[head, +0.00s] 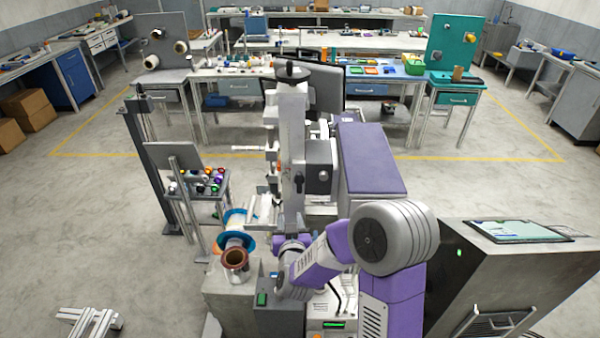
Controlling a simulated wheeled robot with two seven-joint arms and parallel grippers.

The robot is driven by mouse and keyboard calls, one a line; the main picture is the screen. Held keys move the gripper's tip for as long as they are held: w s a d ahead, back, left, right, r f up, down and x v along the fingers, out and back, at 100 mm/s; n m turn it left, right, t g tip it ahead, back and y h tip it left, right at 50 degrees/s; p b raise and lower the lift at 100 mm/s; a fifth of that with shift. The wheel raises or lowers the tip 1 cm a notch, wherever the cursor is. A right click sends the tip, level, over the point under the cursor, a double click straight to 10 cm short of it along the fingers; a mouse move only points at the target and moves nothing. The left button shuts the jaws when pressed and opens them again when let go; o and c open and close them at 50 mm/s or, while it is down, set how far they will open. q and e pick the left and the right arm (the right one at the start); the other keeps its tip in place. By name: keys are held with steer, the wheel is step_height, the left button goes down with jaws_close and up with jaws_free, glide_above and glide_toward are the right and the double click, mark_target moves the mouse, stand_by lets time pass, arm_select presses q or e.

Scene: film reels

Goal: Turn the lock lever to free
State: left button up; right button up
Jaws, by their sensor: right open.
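A tall grey machine column (291,130) stands in the middle of the head view, with a dark handwheel (290,71) on top. A small black lever or knob (298,183) sits on its lower front; I cannot tell if this is the lock lever, nor its setting. My right arm comes in from the lower right and bends toward the column's foot. My right gripper (290,241) is close to the column, below the black knob. It is open. Its fingers are small and partly hidden, so contact cannot be told. My left gripper is not in view.
A brown-cored reel (235,260) and a blue reel (235,217) sit left of the column. A small stand (205,185) holds colored parts. A grey cabinet with a screen (520,231) stands at right. Workbenches line the back. Open floor lies at left.

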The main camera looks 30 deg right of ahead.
mark_target(299, 180)
steer(key=w+d+r+h, duration=0.1)
steer(key=r, duration=0.1)
steer(key=w+d+r+h+p, duration=0.1)
steer(key=w+d+r, duration=0.1)
steer(key=w+d+r+m, duration=0.1)
steer(key=d+r, duration=0.1)
steer(key=shift+w+d+r+t+h+p, duration=0.25)
steer(key=shift+r+t+h+p, duration=0.05)
steer(key=shift+h, duration=0.1)
steer(key=shift+x, duration=0.8)
steer(key=shift+c, duration=0.3)
jaws_close()
